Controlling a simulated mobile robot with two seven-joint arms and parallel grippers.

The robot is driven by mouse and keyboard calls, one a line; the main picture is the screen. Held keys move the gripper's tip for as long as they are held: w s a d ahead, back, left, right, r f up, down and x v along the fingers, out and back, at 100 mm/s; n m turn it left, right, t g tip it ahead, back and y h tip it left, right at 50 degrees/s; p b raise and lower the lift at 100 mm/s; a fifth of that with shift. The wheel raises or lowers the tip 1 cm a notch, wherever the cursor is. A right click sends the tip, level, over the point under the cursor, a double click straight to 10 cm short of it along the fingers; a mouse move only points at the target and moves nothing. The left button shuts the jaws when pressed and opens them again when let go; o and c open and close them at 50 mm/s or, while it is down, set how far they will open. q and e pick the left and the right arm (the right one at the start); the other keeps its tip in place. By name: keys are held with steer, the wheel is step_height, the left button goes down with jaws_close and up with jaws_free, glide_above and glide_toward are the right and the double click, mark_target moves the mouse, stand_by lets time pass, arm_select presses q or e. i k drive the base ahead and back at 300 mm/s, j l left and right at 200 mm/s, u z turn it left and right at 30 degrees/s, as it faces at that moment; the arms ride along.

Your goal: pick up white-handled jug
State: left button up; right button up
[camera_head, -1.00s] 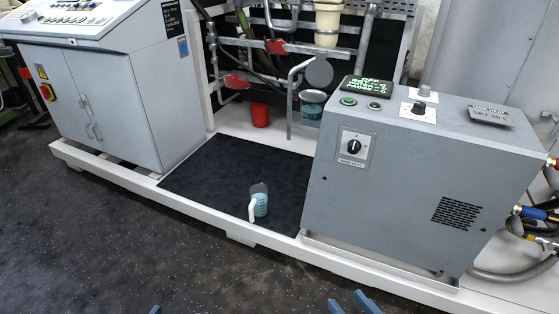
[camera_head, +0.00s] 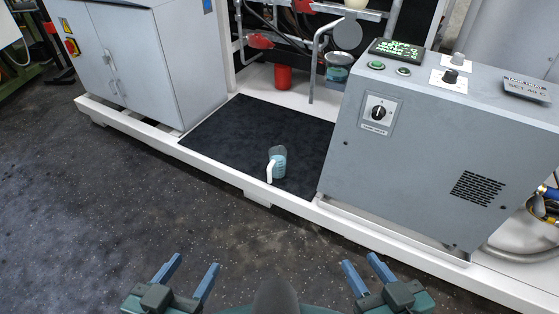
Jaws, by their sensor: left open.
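The white-handled jug (camera_head: 280,163) stands upright on the black mat (camera_head: 232,135), near the front edge of the white frame. It is clear with bluish contents or tint, and its white handle faces the front left. My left gripper (camera_head: 190,277) is at the bottom left of the view, open and empty, its two blue fingers apart. My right gripper (camera_head: 361,268) is at the bottom right of centre, also open and empty. Both grippers are well short of the jug, over the dark floor.
A white rail (camera_head: 240,188) edges the platform in front of the jug. A grey control box (camera_head: 420,165) stands close on the right and a grey cabinet (camera_head: 150,70) on the left. A red container (camera_head: 283,77) stands behind. The speckled floor (camera_head: 110,200) is clear.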

mark_target(277, 167)
steer(key=j+z, duration=0.1)
steer(key=z, duration=0.3)
steer(key=i+j+z, duration=0.1)
steer(key=z, duration=0.35)
steer(key=i+j+z, duration=0.1)
steer(key=j+z, duration=0.15)
steer(key=j, duration=0.25)
steer(key=j+z, duration=0.3)
steer(key=j, duration=0.25)
